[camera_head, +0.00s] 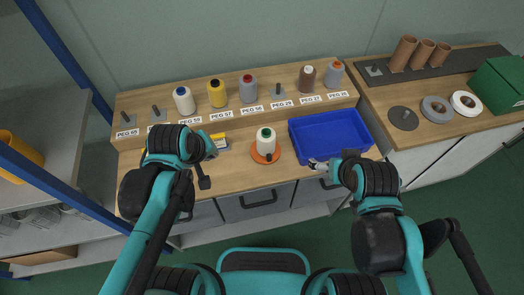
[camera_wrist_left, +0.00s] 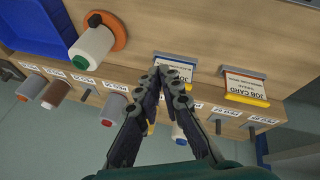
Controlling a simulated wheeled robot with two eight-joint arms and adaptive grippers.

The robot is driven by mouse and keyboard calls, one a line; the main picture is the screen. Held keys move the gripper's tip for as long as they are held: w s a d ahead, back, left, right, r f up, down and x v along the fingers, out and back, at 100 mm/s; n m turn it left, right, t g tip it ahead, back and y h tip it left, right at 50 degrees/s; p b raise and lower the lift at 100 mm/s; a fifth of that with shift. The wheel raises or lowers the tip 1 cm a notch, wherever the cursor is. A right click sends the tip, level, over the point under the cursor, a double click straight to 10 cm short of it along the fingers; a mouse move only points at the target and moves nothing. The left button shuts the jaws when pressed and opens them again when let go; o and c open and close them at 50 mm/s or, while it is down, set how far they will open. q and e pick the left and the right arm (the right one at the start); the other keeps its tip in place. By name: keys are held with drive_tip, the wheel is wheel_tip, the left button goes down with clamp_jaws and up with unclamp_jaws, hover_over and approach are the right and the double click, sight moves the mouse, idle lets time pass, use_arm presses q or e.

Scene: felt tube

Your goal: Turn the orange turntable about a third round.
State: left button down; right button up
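The orange turntable (camera_head: 276,157) is a flat disc on the bench, left of the blue bin. A cream spool with a green top (camera_head: 265,141) stands on it, and a small dark knob shows at its front. In the left wrist view the turntable (camera_wrist_left: 119,34) is at upper left, partly hidden by the spool (camera_wrist_left: 93,46). My left gripper (camera_wrist_left: 165,74) has its fingertips together with nothing seen between them. It is over the bench left of the turntable, apart from it, near a job card. My right gripper (camera_head: 317,164) is at the bin's front edge; its fingers are too small to judge.
The blue bin (camera_head: 293,147) looks empty, right of the turntable. Job card holders (camera_wrist_left: 245,87) stand on the bench, left of the turntable in the head view. Labelled pegs with several spools (camera_head: 217,94) line the back ledge. Bare wood (camera_head: 240,176) lies between left gripper and turntable.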

use_arm(q)
drive_tip(key=w+d+n+g+p, duration=0.2)
drive_tip(key=w+d+n, duration=0.1)
drive_tip(key=n, duration=0.3)
use_arm(e)
wheel_tip(320, 180, up, 5)
drive_tip(key=p, duration=0.2)
use_arm(q)
drive_tip(key=n+g+h+b, duration=0.2)
drive_tip(key=n+g+b, duration=0.15)
drive_tip(key=n, duration=0.55)
approach(265, 162)
drive_tip(key=shift+t, duration=0.45)
drive_tip(key=a+f, duration=0.1)
drive_tip(key=f, duration=0.2)
drive_tip(key=s+a+f, duration=0.1)
drive_tip(key=f, duration=0.1)
drive_tip(key=shift+s+a+f+b, duration=0.1)
drive_tip(key=shift+a+f+b, duration=0.1)
drive_tip(key=shift+a+b, duration=0.15)
drive_tip(key=d, duration=0.3)
drive_tip(key=shift+w+b, duration=0.35)
drive_tip(key=shift+w, duration=0.05)
drive_tip(key=shift+w+d, duration=0.15)
drive_tip(key=shift+d, duration=0.3)
use_arm(e)
wheel_tip(265, 162, down, 5)
drive_tip(key=shift+w+f, duration=0.1)
drive_tip(key=shift+f, duration=0.05)
